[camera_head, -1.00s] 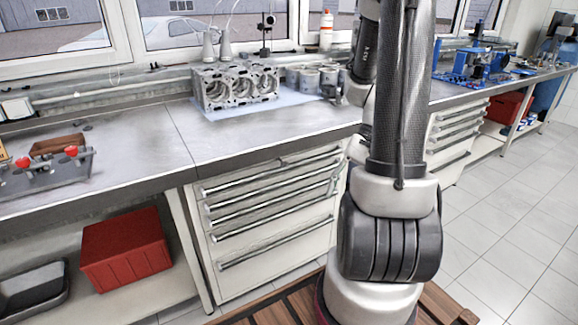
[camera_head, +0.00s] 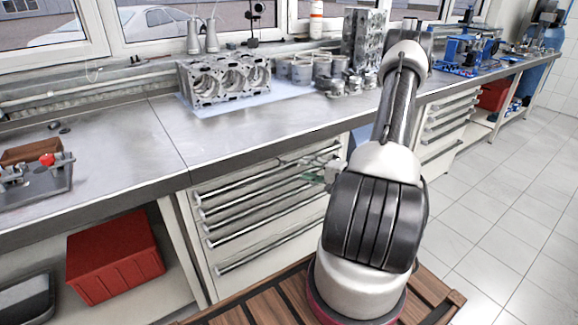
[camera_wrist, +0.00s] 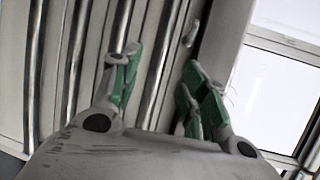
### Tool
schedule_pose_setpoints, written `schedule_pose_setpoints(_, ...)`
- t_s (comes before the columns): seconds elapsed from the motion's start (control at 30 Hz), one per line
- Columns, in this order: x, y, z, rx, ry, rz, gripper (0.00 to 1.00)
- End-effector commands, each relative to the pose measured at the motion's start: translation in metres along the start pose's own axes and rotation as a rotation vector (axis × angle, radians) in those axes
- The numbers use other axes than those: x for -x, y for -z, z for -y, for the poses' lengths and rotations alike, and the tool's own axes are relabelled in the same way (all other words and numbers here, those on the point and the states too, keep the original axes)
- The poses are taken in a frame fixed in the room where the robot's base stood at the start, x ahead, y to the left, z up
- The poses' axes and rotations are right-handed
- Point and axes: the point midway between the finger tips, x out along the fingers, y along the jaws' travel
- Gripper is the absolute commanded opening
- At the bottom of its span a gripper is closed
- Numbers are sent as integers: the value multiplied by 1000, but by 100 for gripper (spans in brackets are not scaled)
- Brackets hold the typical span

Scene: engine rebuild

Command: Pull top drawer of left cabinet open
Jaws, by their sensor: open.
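The left cabinet (camera_head: 205,240) stands under the worktop, with its drawers closed. Its top drawer (camera_head: 235,183) has a long metal bar handle. My gripper (camera_head: 318,172), with green finger pads, is at the right part of the cabinet front near the upper handles. In the wrist view my gripper (camera_wrist: 160,62) is open and empty. A metal handle bar (camera_wrist: 165,45) runs between its two fingers in the picture, beside several parallel bars. I cannot tell whether the fingers touch it or how deep they reach around it.
The worktop (camera_head: 135,165) overhangs the cabinet. An engine block (camera_head: 225,78) and several cylindrical parts stand on it. A red bin (camera_head: 115,255) sits on the low shelf at left. A second drawer cabinet (camera_head: 445,125) is further right. Tiled floor (camera_head: 500,220) is clear at right.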

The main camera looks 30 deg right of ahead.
Motion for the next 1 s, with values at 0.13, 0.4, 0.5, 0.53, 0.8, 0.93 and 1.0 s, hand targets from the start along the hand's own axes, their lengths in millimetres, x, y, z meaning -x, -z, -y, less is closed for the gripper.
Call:
schedule_pose_setpoints(0.13,-14,-2,0,25,-1,6,44)
schedule_pose_setpoints(0.4,-59,-2,0,23,-1,7,44)
schedule_pose_setpoints(0.5,-70,-2,0,23,-2,5,44)
schedule_pose_setpoints(0.53,-72,-2,0,22,-2,5,44)
schedule_pose_setpoints(0.8,-78,-2,0,21,-2,4,44)
schedule_pose_setpoints(0.93,-77,-2,0,21,-2,5,33)
schedule_pose_setpoints(1.0,-77,-2,0,21,-2,5,20)
